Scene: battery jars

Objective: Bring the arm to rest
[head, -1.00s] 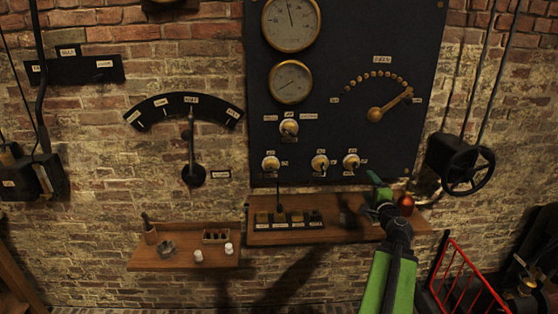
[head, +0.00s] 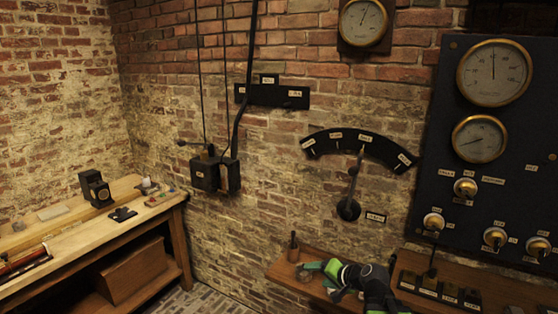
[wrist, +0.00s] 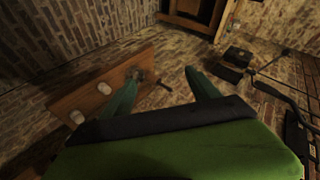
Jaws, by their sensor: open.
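My gripper (head: 318,268) is at the lower middle of the head view, in front of the small wooden shelf (head: 279,272) on the brick wall. My arm comes up from the bottom edge of the head view and hides part of the shelf.
Two small white items (wrist: 104,88) stand on the small shelf. A dark instrument panel (head: 437,150) and a lower shelf (head: 505,290) are to the right. A lever on a dark arc plate (head: 358,140) is above. A workbench (head: 90,235) stands left, with open floor beside it.

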